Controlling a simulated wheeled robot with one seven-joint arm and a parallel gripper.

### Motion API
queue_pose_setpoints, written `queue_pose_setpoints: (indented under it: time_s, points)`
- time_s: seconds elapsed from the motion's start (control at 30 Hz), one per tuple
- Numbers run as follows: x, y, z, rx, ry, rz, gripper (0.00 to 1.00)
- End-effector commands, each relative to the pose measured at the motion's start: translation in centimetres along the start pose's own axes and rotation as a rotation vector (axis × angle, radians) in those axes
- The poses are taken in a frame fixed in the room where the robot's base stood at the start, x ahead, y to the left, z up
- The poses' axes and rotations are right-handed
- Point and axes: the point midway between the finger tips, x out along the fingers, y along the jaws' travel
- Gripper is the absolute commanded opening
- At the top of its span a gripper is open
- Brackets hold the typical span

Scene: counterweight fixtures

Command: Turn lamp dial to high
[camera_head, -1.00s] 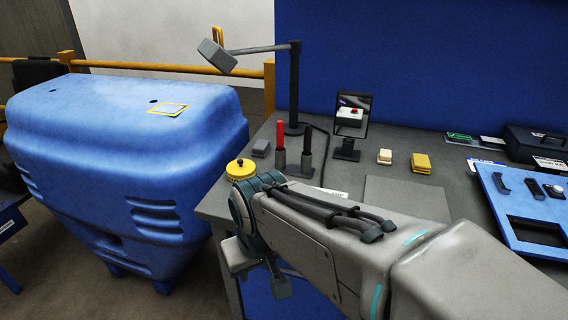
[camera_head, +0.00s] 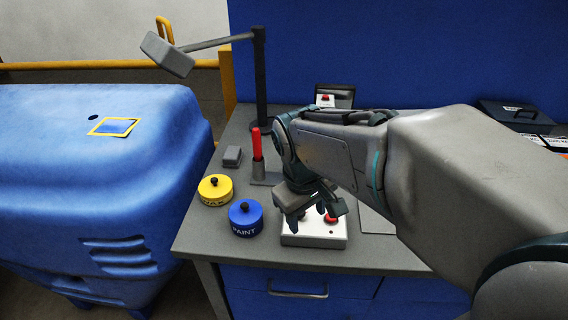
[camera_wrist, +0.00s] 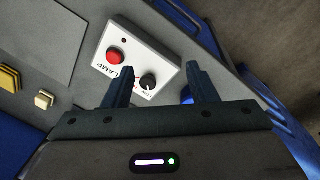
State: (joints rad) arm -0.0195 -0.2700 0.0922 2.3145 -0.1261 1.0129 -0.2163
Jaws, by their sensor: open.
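The white lamp control box (camera_head: 314,236) sits at the front edge of the grey bench, below my gripper (camera_head: 312,208). The desk lamp (camera_head: 167,54) stands at the back left on a dark post. My gripper partly hides the box in the head view.
A blue PAINT tin (camera_head: 246,219) and a yellow WAX tin (camera_head: 215,190) stand left of the box. A red marker (camera_head: 256,143) stands in a holder behind them, near a grey block (camera_head: 232,156). A large blue container (camera_head: 90,190) adjoins the bench.

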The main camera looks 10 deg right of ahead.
Motion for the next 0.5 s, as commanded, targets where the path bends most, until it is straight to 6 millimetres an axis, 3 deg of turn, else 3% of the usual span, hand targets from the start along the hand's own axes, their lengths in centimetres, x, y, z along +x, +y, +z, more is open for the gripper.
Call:
queue_pose_setpoints:
  time_s: [0.03,0.2,0.5]
  points:
    - [-1.4,0.4,-1.6,-0.099,-0.046,0.01,0.52]
    - [-3.0,1.0,-6.1,-0.434,-0.181,0.031,0.52]
    - [-3.7,0.8,-11.7,-0.823,-0.325,0.016,0.52]
